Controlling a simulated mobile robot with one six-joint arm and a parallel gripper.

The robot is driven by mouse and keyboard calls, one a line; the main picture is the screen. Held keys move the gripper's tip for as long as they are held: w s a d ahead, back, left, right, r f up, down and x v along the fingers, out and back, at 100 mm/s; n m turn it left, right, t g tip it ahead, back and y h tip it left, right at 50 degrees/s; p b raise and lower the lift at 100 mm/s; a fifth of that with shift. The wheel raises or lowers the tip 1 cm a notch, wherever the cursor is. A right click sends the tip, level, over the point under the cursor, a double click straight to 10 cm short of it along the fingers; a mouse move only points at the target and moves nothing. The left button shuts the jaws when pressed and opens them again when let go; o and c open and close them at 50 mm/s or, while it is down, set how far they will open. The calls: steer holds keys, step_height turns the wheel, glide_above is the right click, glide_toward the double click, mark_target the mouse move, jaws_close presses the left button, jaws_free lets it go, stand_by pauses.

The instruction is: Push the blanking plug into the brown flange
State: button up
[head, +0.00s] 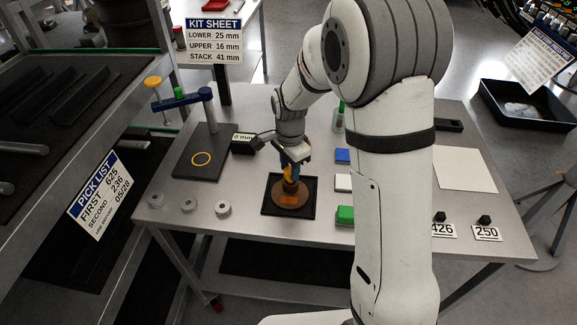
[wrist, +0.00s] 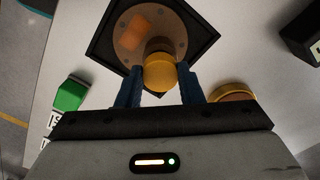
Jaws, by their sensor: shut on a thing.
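The brown flange (head: 303,203) stands in a black square tray (head: 268,208) on the bench. It has an orange patch, and the wrist view shows its round face with small bolt holes (wrist: 155,22). My gripper (head: 293,168) is above the flange, pointing down. In the wrist view my gripper (wrist: 160,85) has its blue fingers on both sides of a yellow plug (wrist: 160,72), shut on it. The plug overlaps the edge of the flange in that view. I cannot tell whether its lower end touches the flange or is inside it.
Blue, white and green blocks (head: 345,215) are right of the tray. A yellow-rimmed round thing (wrist: 232,92) is partly hidden by my gripper.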

steer(key=shift+f+b, duration=0.55)
steer(key=shift+f, duration=0.25)
steer(key=o, duration=1)
steer(key=shift+o, duration=0.5)
steer(key=o, duration=0.3)
steer(key=shift+o, duration=0.2)
steer(key=shift+r, duration=0.1)
steer(key=shift+r+p, duration=2.25)
steer(key=shift+r, duration=1.15)
